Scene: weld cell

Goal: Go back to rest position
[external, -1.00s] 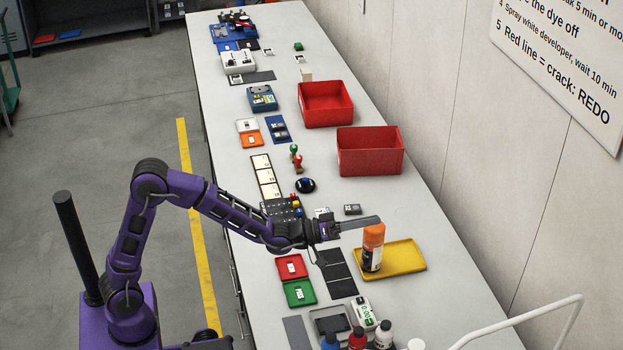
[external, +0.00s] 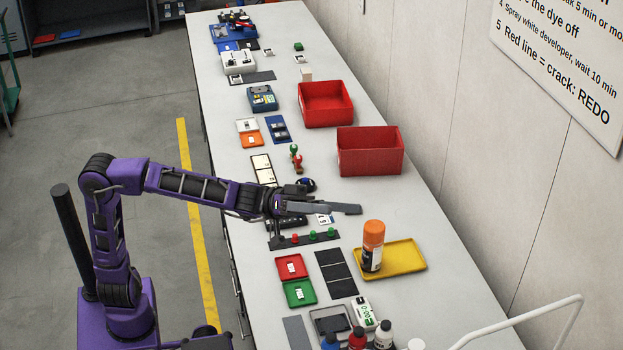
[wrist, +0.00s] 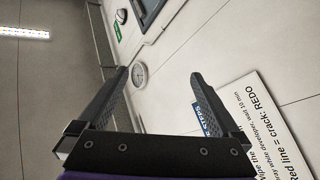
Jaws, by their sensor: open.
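My gripper (external: 325,207) is raised over the long grey bench, pointing toward the wall. In the wrist view my gripper (wrist: 163,85) shows its two dark fingers spread apart with nothing between them. Beyond them are the wall, a round clock (wrist: 139,75) and part of the sign (wrist: 265,110). My purple arm reaches in from the left over the bench edge. An orange-capped can (external: 373,245) stands upright on the yellow tray (external: 412,262), apart from my gripper and nearer the camera.
Two red bins (external: 370,158) stand along the wall side. A rack with red and green knobs (external: 305,239) lies below my gripper. Red (external: 291,267) and green (external: 299,293) trays sit near the front edge. Several bottles (external: 357,338) stand at the bottom.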

